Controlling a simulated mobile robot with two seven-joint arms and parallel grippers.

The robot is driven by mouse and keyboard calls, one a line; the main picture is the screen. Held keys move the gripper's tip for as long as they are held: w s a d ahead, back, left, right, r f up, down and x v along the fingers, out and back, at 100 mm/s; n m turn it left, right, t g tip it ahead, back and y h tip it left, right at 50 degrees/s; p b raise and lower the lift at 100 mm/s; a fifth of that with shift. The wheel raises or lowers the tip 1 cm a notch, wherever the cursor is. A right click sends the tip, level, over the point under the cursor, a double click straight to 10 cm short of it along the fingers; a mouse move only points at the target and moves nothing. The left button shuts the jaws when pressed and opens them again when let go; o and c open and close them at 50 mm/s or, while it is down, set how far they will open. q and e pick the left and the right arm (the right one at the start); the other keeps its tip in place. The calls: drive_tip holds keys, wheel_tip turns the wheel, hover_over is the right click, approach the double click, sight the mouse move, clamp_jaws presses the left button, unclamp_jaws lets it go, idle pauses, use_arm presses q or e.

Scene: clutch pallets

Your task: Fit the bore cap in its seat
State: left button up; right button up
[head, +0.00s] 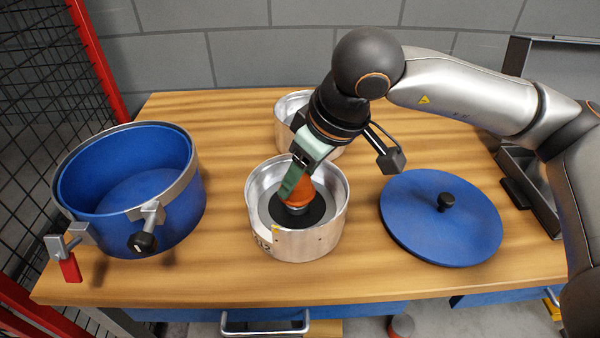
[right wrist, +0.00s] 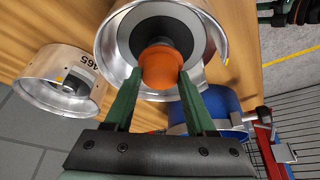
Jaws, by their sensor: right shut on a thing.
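The bore cap appears to be the orange piece (head: 300,192), also seen in the right wrist view (right wrist: 160,66). My right gripper (head: 298,185) has its green fingers shut on the orange piece, one on each side. They reach down into the near silver round housing (head: 312,246). A black disc (head: 313,215) lies inside the housing, under the orange piece, with a grey ring around it. The orange piece is over the disc's middle. Its lower end is partly hidden, so I cannot tell whether it is fully seated. My left gripper is not in view.
A second silver housing (head: 286,108) stands behind, partly hidden by my right arm. A blue pot (head: 185,215) with a clamp stands at the left. A blue lid (head: 412,215) with a black knob lies at the right.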

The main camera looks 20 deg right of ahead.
drive_tip(key=shift+f, duration=0.2)
drive_tip(key=shift+f+b, duration=0.4)
drive_tip(key=shift+b, duration=0.15)
drive_tip(key=shift+f+b, duration=0.3)
drive_tip(key=shift+b, duration=0.05)
drive_tip(key=o, duration=1.5)
drive_tip(key=shift+o, duration=0.2)
drive_tip(key=shift+r, duration=0.1)
drive_tip(key=shift+r+p, duration=1.5)
drive_tip(key=shift+r, duration=0.9)
drive_tip(key=shift+r+p, duration=0.65)
drive_tip(key=shift+r, duration=0.5)
